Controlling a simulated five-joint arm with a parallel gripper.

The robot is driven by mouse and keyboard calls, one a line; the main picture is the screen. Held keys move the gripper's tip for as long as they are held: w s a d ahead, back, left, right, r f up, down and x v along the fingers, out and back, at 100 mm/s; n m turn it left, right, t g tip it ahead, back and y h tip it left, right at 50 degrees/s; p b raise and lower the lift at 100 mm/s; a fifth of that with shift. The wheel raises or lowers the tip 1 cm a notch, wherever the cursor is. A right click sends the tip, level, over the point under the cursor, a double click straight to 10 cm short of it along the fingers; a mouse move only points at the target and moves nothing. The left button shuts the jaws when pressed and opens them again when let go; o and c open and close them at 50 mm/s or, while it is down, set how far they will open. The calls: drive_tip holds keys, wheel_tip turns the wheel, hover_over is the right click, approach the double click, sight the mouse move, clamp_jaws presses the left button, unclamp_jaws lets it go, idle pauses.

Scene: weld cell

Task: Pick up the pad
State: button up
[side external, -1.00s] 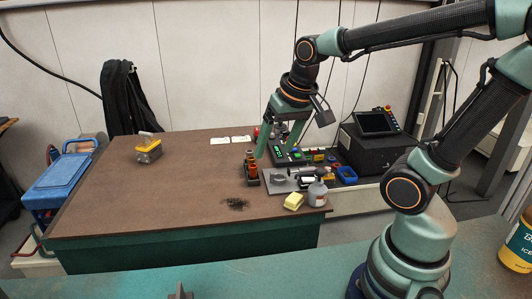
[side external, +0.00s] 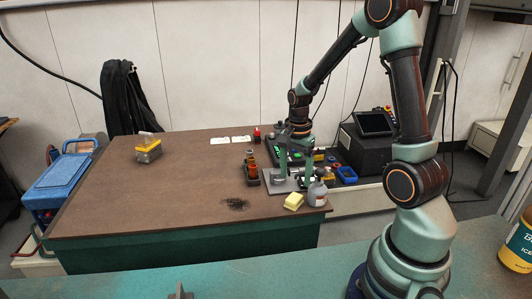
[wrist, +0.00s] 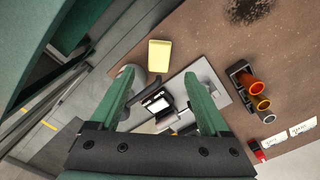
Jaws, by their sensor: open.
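The pad (side external: 293,201) is a small pale yellow block lying flat on the brown table near its front right edge. It also shows in the wrist view (wrist: 158,56), just beyond the fingertips and roughly centred between them. My gripper (side external: 295,168) points down over the metal plate, behind the pad in the side view. In the wrist view its two green fingers (wrist: 160,80) are spread wide with nothing held between them. The pad is apart from both fingers.
A dark scorch mark (side external: 235,204) lies left of the pad. The table's middle is clear.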

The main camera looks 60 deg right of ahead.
sight(294, 197)
drive_tip(key=shift+f, duration=3.7)
clamp_jaws()
